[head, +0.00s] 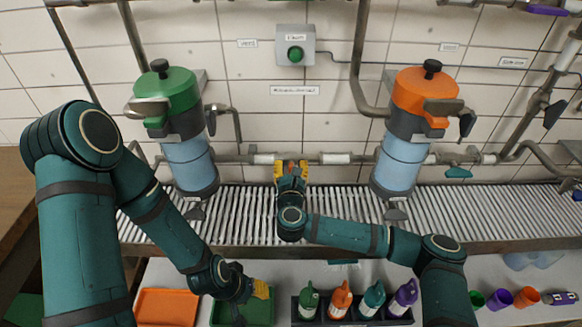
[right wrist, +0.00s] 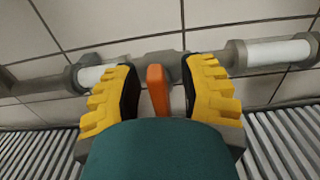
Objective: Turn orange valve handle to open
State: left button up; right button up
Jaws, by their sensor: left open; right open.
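The orange valve handle (right wrist: 157,90) shows in the right wrist view as an upright flat lever on the grey pipe (right wrist: 160,66) along the wall. My right gripper (right wrist: 160,88) is open, its yellow fingers on either side of the handle, with a visible gap on each side. In the head view my right gripper (head: 291,166) is at the middle of the wall pipe (head: 335,158) and mostly hides the handle. My left gripper (head: 252,300) is open and empty over the green tray (head: 262,308), far from the valve.
A green-topped dispenser (head: 170,90) and an orange-topped dispenser (head: 422,90) hang left and right of the valve. A ribbed metal shelf (head: 480,210) runs below.

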jog(key=shift+w, duration=0.15)
jog(key=shift+c, duration=0.4)
grip_shut()
